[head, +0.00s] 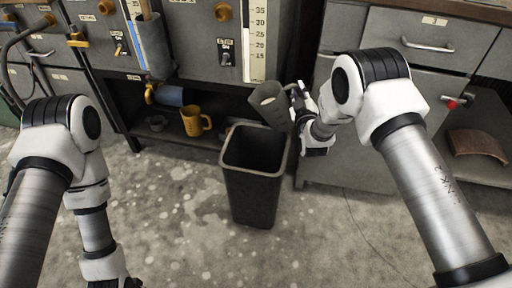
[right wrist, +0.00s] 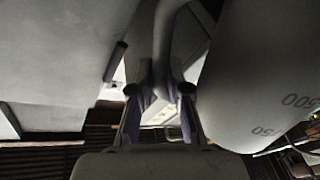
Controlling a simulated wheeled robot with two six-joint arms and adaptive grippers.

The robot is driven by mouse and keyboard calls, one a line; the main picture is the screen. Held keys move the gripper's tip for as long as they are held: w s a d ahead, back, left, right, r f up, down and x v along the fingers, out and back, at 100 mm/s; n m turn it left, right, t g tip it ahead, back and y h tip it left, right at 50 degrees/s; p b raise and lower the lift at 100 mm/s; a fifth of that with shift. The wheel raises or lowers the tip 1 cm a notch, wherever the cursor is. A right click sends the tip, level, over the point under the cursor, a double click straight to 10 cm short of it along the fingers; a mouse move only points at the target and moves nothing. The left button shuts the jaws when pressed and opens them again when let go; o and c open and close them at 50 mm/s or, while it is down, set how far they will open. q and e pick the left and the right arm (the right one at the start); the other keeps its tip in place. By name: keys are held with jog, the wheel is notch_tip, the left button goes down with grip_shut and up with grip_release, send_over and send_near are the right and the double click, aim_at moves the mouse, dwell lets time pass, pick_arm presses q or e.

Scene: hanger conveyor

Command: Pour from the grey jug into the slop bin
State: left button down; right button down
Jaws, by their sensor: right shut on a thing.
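The grey jug (head: 268,103) is tilted to the left above the back right rim of the slop bin. My right gripper (head: 296,96) is shut on the jug's handle, at the jug's right side. In the right wrist view, the handle (right wrist: 168,45) runs between the fingers (right wrist: 160,92), and the jug's body (right wrist: 262,75) with printed volume marks fills the right side. The slop bin (head: 252,196) is a dark, open-topped, upright bin on the floor. I cannot see any liquid stream.
A grey cabinet with gauges (head: 240,45) stands behind the bin. Its low shelf holds a yellow mug (head: 195,121) and a blue cylinder (head: 170,96). Grey drawers (head: 428,42) stand at the right, beside a shelf with a curved brown piece (head: 476,143). The speckled floor in front is clear.

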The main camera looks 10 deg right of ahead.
jog(key=shift+r, duration=0.15)
jog(key=shift+a+r+n+t, duration=0.2)
jog(key=shift+n+t, duration=0.1)
jog(key=shift+n, duration=0.2)
jog(key=shift+b, duration=0.3)
jog(key=shift+s+a+n, duration=0.15)
jog(key=shift+a+n, duration=0.05)
jog(key=shift+n, duration=0.3)
jog(key=shift+r+t+y+b, duration=0.2)
jog(key=shift+t+y+b, duration=0.1)
jog(key=shift+y, duration=0.1)
jog(key=shift+s+a+n, duration=0.1)
jog(key=shift+a+n, duration=0.05)
jog(key=shift+n, duration=0.25)
